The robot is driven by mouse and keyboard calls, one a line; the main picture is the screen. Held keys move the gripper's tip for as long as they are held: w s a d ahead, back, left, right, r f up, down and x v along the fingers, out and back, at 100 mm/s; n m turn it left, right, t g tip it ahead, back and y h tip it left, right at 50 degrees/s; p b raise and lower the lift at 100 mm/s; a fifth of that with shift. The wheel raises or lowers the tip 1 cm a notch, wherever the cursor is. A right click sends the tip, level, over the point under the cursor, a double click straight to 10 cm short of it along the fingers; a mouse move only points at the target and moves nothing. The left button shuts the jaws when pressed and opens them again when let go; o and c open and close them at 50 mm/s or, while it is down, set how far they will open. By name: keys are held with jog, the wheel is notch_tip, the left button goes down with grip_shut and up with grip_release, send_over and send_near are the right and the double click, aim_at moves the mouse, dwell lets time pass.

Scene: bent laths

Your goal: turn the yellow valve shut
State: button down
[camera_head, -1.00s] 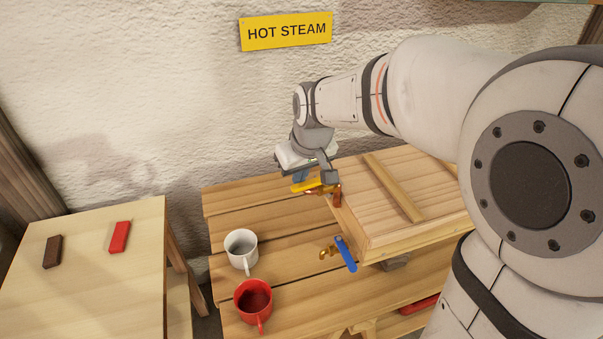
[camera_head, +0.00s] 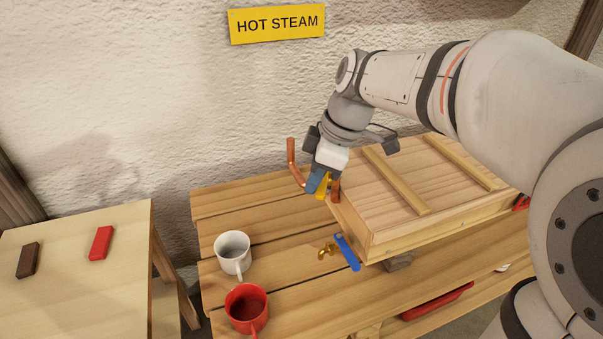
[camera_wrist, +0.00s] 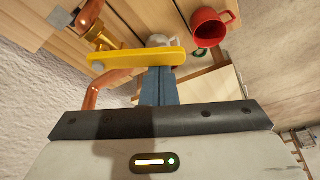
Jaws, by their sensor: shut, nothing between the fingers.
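The yellow valve lever (camera_head: 325,186) sits on a copper pipe (camera_head: 292,160) at the left end of the wooden crate. In the wrist view the lever (camera_wrist: 140,56) reaches sideways from a brass body (camera_wrist: 102,36), roughly across the pipe (camera_wrist: 100,92). My gripper (camera_head: 316,188) is shut and empty, its blue fingers pointing down beside the lever. In the wrist view the fingertips (camera_wrist: 158,70) meet the lever's edge near its free end; I cannot tell whether they touch. In the head view the fingers partly hide the lever.
A brass tap with a blue lever (camera_head: 347,252) is on the crate's front. The wooden crate (camera_head: 400,195) stands close to my gripper on the right. A white mug (camera_head: 233,252) and a red mug (camera_head: 246,308) stand on the bench front left. A "HOT STEAM" sign (camera_head: 277,23) hangs above.

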jog(key=n, duration=0.1)
jog(key=d+n+g+b, duration=0.1)
jog(key=n, duration=0.1)
jog(key=d+n, duration=0.1)
jog(key=shift+s+d+n+g, duration=0.1)
jog(key=shift+s+n+g, duration=0.15)
jog(key=shift+n+g, duration=0.05)
jog(key=shift+d, duration=0.2)
jog(key=shift+d, duration=0.15)
jog(key=shift+b, duration=0.3)
